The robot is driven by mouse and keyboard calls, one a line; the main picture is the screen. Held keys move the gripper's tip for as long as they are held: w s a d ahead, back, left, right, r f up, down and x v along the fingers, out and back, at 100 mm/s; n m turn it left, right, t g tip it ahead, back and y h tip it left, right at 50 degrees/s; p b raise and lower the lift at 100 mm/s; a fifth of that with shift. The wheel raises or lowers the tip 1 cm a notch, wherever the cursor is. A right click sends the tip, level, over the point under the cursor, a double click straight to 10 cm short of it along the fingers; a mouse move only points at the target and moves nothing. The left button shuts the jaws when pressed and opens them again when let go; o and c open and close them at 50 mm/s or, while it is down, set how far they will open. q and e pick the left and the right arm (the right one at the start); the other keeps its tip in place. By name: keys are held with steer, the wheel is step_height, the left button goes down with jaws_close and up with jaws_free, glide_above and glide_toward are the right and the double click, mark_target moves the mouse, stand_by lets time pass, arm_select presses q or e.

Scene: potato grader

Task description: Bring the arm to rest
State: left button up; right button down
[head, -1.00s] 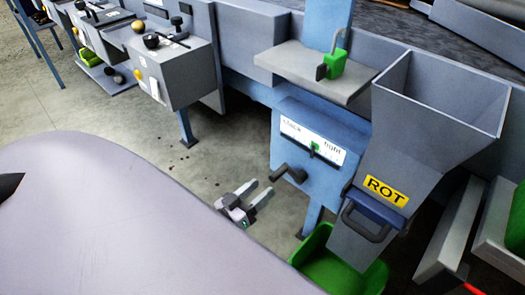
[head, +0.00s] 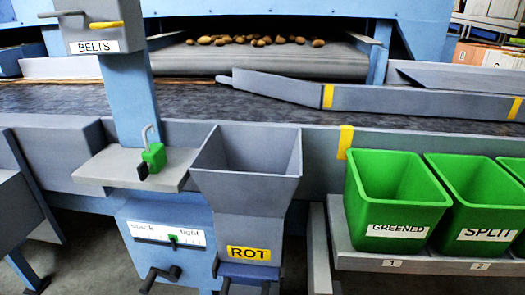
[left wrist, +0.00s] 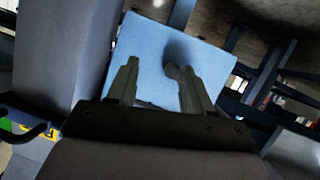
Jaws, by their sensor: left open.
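My left gripper (left wrist: 158,66) shows in the left wrist view, with its two grey fingers apart and nothing between them. My right gripper is in no view.
A shelf (head: 105,168) holds a green clamp-like part (head: 154,158). Green bins GREENED (head: 395,205) and SPLIT (head: 475,205) stand right. Potatoes (head: 255,39) lie on the rear belt.

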arm_select(q)
steer(key=s+r+m+g+y, duration=0.1)
steer(key=s+r+g+y, duration=0.1)
steer(key=s+g, duration=0.45)
steer(key=s+r+m+g+y, duration=0.1)
steer(key=s+r+g, duration=0.2)
steer(key=s, duration=0.6)
steer(key=w+d+f+t+h, duration=0.2)
steer(key=w+d+t+h, duration=0.1)
steer(key=w+d+t, duration=0.45)
steer(key=a+r+p, duration=0.2)
steer(key=r+p, duration=0.5)
steer(key=p, duration=0.4)
steer(key=s+a+r+y+p, duration=0.1)
steer(key=a+r+p, duration=0.1)
steer(key=r+p, duration=0.6)
steer(key=p, duration=0.3)
steer(key=shift+s+a+g, duration=0.25)
steer(key=shift+g, duration=0.15)
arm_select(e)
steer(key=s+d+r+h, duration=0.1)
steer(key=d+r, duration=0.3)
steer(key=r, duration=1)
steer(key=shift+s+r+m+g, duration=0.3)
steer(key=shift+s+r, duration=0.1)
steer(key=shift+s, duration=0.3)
arm_select(q)
steer(key=shift+f, duration=0.1)
